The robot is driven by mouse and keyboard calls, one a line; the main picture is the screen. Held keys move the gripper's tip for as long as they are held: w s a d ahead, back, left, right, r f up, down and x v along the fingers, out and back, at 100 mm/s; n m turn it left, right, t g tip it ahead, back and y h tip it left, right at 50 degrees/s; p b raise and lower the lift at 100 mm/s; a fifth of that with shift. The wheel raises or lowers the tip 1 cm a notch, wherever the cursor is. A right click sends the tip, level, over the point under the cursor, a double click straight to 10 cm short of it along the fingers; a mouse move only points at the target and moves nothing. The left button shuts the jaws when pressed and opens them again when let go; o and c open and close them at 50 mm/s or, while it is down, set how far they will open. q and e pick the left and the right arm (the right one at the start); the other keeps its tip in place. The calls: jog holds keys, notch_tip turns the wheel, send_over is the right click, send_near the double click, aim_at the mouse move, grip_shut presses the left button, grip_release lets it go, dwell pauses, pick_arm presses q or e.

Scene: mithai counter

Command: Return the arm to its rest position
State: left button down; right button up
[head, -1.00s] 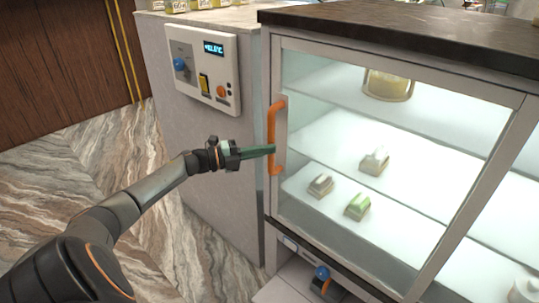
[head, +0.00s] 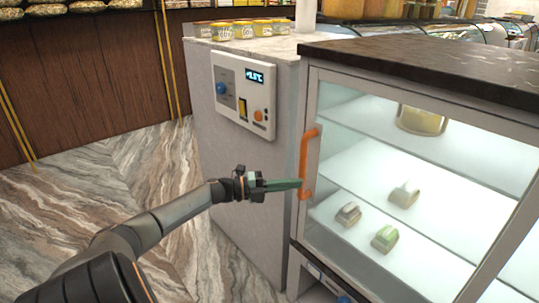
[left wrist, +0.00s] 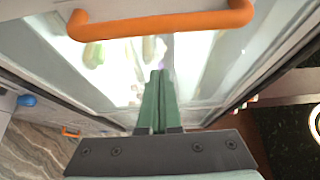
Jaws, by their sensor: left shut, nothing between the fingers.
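My left arm comes in from the lower left of the head view. Its gripper (head: 284,185) has slim green fingers pressed together with nothing between them. The fingertips are beside the orange door handle (head: 306,160) of the glass-fronted cabinet, and the fingers are not closed around it. In the left wrist view the shut fingers (left wrist: 156,100) point at the glass, and the orange handle (left wrist: 160,24) crosses the top of the picture. My right gripper is not in view.
The glass door (head: 390,150) looks shut. Inside are several small items and a yellow container (head: 422,120) on lit shelves. A control panel (head: 244,96) with a display is on the counter side. Marble floor (head: 120,180) lies open at left.

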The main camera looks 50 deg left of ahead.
pick_arm(q)
jog(key=v, duration=0.6)
jog(key=shift+s+p, duration=0.15)
jog(key=shift+p, duration=0.25)
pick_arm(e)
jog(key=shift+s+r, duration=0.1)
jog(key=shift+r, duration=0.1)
